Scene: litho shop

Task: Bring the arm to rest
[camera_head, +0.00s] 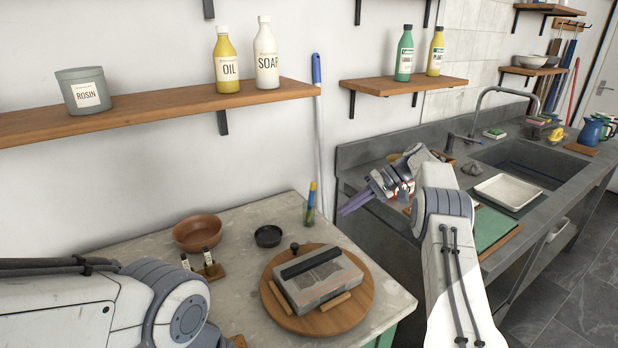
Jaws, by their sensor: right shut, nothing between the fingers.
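My right arm comes in from the bottom right and bends back over the near left end of the grey sink counter. My right gripper (356,203) points left, its dark fingers shut with nothing between them. It hangs in the air near the counter's left edge, right of the stone table. My left arm enters at the lower left, over the front of the stone table. Its gripper is out of the picture.
The stone table (140,262) holds a round wooden board (357,312) with a grey stone slab (318,279), a brown bowl (197,233) and a black dish (268,236). The sink counter (345,158) holds a white tray (507,192) and a green board (490,229). Shelves (150,108) with bottles line the wall.

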